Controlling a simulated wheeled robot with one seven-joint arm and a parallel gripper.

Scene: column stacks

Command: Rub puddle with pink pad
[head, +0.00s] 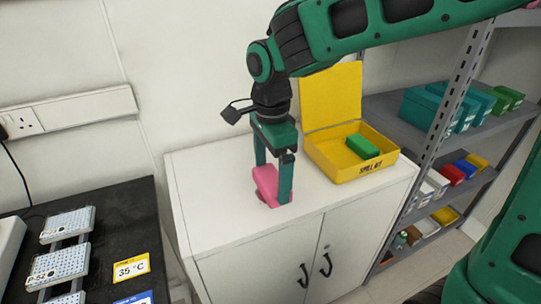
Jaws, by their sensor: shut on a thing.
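My gripper (272,198) points down over the white cabinet top. It is shut on the pink pad (265,180), which sits between its two green fingers. The pad is at or just above the cabinet top; I cannot tell whether it touches. I cannot make out a puddle on the white top; it may be hidden behind the pad and fingers or too faint to see.
A yellow spill kit box (347,172) stands open on the cabinet (225,226) to the right, with a green block (363,146) inside. A shelf rack (447,123) with bins is at right. A black bench (115,223) is at left. The cabinet top's left part is clear.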

